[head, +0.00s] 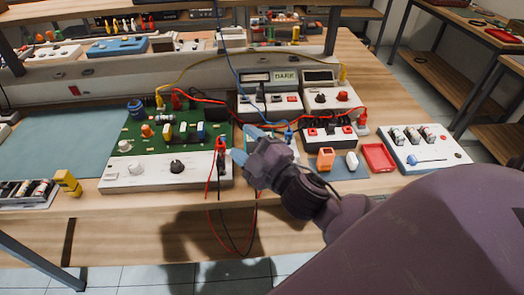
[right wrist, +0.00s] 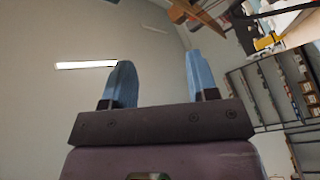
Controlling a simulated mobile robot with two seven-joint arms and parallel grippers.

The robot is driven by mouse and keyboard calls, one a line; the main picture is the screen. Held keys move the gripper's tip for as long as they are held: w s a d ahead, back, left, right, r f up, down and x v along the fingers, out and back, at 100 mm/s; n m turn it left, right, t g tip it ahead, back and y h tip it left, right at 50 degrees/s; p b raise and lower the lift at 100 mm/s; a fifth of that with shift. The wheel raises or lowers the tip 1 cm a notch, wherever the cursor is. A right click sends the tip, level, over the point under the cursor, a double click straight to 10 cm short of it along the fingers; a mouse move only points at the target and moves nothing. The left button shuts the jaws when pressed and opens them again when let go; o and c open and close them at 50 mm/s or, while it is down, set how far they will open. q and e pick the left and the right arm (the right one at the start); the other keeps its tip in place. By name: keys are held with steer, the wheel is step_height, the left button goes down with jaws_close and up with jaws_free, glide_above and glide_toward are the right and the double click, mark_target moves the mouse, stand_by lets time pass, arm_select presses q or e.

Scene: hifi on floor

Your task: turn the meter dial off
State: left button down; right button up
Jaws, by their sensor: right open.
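Two meter-like boxes stand at the back middle of the bench. The left box (head: 270,101) has a small display reading "DARK" and red parts on its front. The right box (head: 331,104) has a dark display, a black knob (head: 320,98) and a red knob (head: 342,96). Another black dial (head: 176,166) sits on the white front panel of the green circuit board (head: 165,140). I cannot tell which is the meter dial. My right gripper (head: 246,145) is open and empty, right of the board panel and in front of the boxes. Its blue fingers (right wrist: 157,85) show apart in the right wrist view. My left gripper is out of view.
Red, black, yellow and blue cables cross the boxes and board; a red and black pair (head: 221,150) hangs over the bench's front edge. An orange block (head: 325,158), a red tray (head: 378,157) and a white component board (head: 428,147) lie to the right. A blue-green mat (head: 70,143) is bare at left.

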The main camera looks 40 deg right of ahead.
steer(key=a+r+n+g+y, duration=0.2)
steer(key=a+n+g+y, duration=0.5)
steer(key=n, duration=0.5)
steer(key=a+r+n+g+y, duration=0.3)
steer(key=a+n+g+y, duration=0.15)
steer(key=n+y, duration=0.55)
steer(key=w+d+f+n+g+h, duration=0.1)
steer(key=d+f+n+g+h, duration=0.55)
steer(key=n+h, duration=0.45)
steer(key=w+d+g+h, duration=0.1)
steer(key=w+d+h, duration=0.3)
steer(key=d+h, duration=0.65)
steer(key=f, duration=0.3)
steer(key=d+f+y, duration=0.1)
steer(key=f, duration=0.1)
steer(key=d+f+y+b, duration=0.1)
steer(key=f, duration=0.2)
steer(key=shift+s+f+y, duration=0.2)
steer(key=shift+f+y, duration=0.05)
steer(key=shift+f, duration=0.45)
